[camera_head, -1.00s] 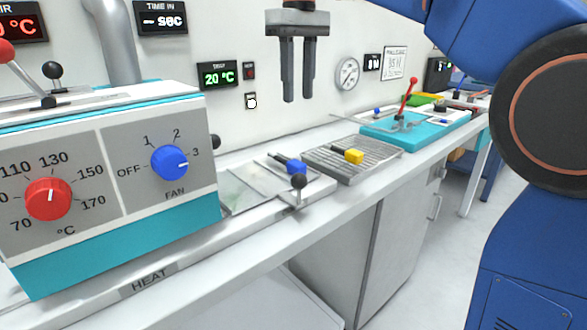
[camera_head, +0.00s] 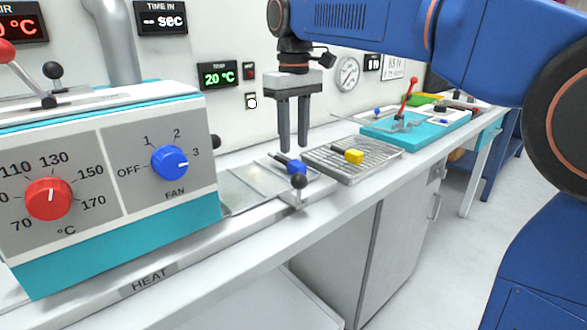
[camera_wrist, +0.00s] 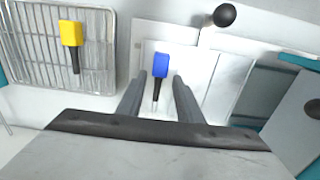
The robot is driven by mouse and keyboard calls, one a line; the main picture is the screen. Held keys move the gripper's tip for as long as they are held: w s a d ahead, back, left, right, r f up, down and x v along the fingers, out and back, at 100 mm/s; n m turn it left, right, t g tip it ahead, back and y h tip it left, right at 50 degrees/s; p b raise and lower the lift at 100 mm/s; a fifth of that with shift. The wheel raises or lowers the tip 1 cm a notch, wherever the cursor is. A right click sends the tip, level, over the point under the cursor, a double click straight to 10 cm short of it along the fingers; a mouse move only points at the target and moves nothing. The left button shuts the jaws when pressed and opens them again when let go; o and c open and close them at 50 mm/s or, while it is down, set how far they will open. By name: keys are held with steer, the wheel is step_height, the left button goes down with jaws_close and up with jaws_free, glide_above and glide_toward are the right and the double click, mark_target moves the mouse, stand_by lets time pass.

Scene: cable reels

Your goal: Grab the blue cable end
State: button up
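The blue cable end (camera_head: 296,167), a blue block with a black stem, lies on a pale plate on the bench. It also shows in the wrist view (camera_wrist: 154,62), its black stem pointing toward my gripper's palm. My gripper (camera_head: 294,148) points down just above it, with its fingers apart and nothing held. In the wrist view, my gripper (camera_wrist: 160,80) has one finger on each side of the black stem. The fingers appear above the cable end; I cannot tell the exact height.
A yellow cable end (camera_head: 354,156) lies on a wire rack (camera_head: 335,171) to the right. A black-knobbed lever (camera_head: 299,182) stands at the plate's front. The heater box (camera_head: 110,175) with red and blue knobs stands to the left. A teal tray (camera_head: 412,133) lies farther right.

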mark_target(294, 162)
steer(key=shift+s+f, duration=0.1)
steer(key=shift+f, duration=2.6)
jaws_close()
